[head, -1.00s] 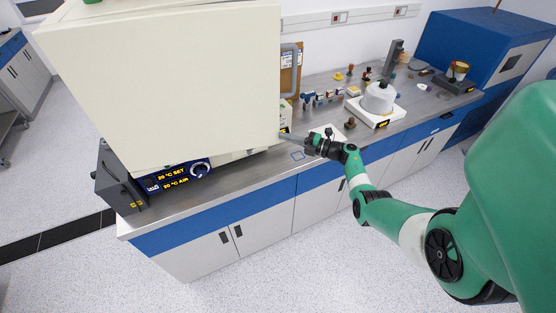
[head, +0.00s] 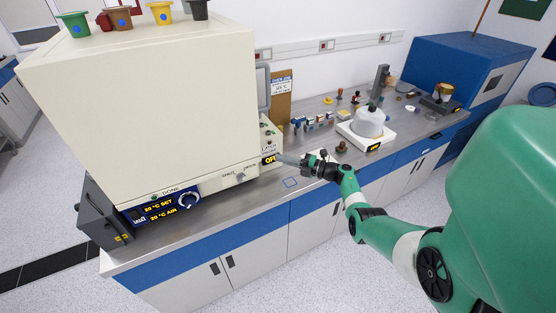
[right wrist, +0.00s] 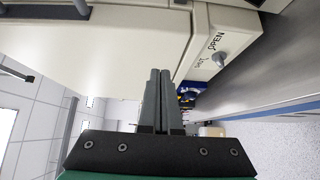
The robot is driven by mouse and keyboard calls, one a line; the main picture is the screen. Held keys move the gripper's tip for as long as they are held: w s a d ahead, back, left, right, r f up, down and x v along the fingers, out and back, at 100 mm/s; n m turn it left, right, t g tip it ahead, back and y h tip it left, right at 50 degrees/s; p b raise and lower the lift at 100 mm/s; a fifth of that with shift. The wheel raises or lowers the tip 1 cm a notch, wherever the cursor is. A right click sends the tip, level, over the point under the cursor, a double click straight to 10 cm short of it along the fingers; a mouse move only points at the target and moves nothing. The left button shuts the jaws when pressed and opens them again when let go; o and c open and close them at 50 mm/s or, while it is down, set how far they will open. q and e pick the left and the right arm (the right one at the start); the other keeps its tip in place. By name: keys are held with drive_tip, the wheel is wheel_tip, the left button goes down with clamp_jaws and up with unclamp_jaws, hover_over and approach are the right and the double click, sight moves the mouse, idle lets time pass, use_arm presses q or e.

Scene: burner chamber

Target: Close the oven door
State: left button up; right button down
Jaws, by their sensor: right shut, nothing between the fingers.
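The oven (head: 140,110) is a large cream box on the left of the counter. Its large cream face fills the left of the head view, and a grey bar handle (head: 264,88) stands at its right side. I cannot tell how far the door is from its frame. My right gripper (head: 279,158) is shut and empty, at the oven's lower right edge. In the right wrist view its fingertips (right wrist: 158,73) point along a cream oven surface (right wrist: 110,45), near the knob (right wrist: 221,59) marked SHUT and OPEN; contact is unclear. My left gripper is not in view.
Coloured cups (head: 118,18) stand on the oven. A temperature display (head: 160,210) sits below. A scale with a white vessel (head: 368,122) and small items are right of the gripper. A blue cabinet (head: 455,85) is at the far right. The counter front (head: 225,225) is clear.

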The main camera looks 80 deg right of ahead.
drive_tip(key=s+d+b, duration=0.4)
drive_tip(key=d+b, duration=0.1)
drive_tip(key=d, duration=0.1)
drive_tip(key=shift+d, duration=0.1)
idle(0.3)
